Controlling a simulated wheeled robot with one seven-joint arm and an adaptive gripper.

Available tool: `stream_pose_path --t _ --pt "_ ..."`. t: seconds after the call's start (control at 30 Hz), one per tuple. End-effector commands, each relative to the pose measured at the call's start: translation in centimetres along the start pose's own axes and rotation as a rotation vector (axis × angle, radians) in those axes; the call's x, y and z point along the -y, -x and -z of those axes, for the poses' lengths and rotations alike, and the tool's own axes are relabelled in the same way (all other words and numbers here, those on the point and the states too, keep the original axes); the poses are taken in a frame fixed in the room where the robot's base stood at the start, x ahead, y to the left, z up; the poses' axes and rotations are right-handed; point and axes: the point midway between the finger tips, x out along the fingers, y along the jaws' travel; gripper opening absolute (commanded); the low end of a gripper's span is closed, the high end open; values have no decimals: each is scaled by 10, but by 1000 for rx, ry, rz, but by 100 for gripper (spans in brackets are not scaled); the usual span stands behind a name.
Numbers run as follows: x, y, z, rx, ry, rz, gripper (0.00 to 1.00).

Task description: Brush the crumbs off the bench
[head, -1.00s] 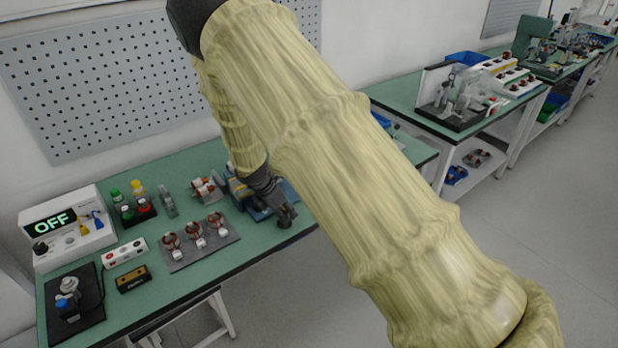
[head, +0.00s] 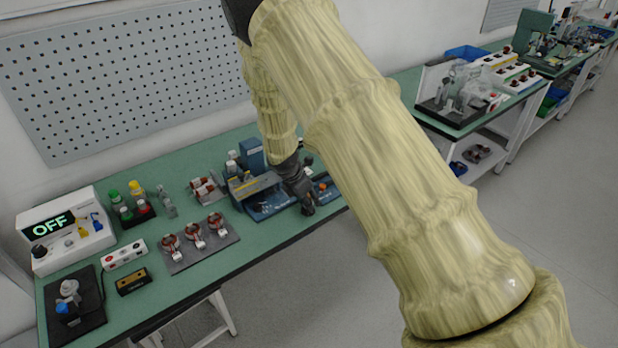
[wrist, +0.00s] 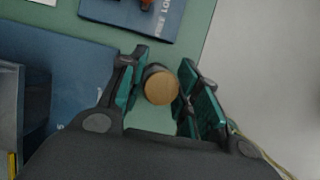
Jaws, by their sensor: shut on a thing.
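My gripper (head: 307,206) is over the right part of the green bench (head: 240,262), near its front edge. In the wrist view, my gripper (wrist: 160,88) is shut on a round, tan-ended thing (wrist: 161,88) with a dark side, perhaps the brush's handle seen end-on. Its lower part is hidden, so bristles cannot be seen. Bare green bench top (wrist: 150,118) shows below it. I cannot make out any crumbs in either view.
A blue fixture (head: 262,210) stands just left of my gripper. A grey plate with several copper-wound stators (head: 195,236), a white box reading OFF (head: 68,232) and colored bottles (head: 126,207) lie farther left. A blue board (wrist: 130,12) lies close by in the wrist view.

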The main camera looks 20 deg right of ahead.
Motion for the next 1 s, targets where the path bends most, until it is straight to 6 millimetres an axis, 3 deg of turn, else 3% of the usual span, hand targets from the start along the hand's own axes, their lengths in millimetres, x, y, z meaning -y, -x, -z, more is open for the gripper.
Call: stream_pose_path --t 0.1,0.17,0.7,1.0 --pt "1 7 -8 0 -1 0 9" --pt "1 21 -15 0 -4 -2 9" --pt "5 61 -36 0 -9 3 9" --pt "6 69 -40 -1 -10 5 9"
